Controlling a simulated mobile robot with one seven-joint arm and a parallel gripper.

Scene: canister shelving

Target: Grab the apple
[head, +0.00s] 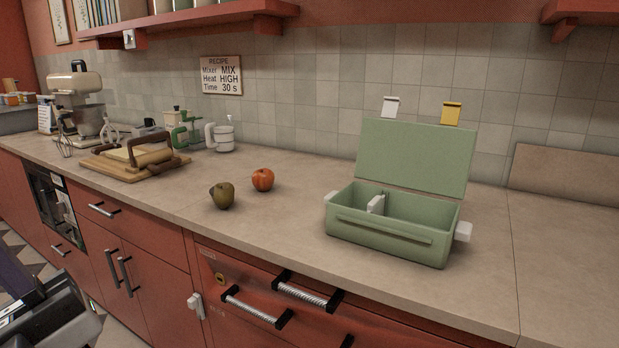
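A red, round apple (263,180) sits on the beige countertop (290,225), a little left of the middle in the head view. A dark olive-green fruit (222,196) with a short stem sits just in front of it and to its left; I cannot tell its kind for sure. The two are close but apart. Nothing touches or covers the apple. Part of my own arm shows at the lower left, away from the fruit and in front of the counter. I cannot make out any gripper fingers there.
An open green lunch box (385,240) with a raised lid stands right of the apple. A cutting board (105,168) with a rolling pin, a white mug (222,137) and a mixer (80,100) stand to the left. The counter in front of the apple is clear.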

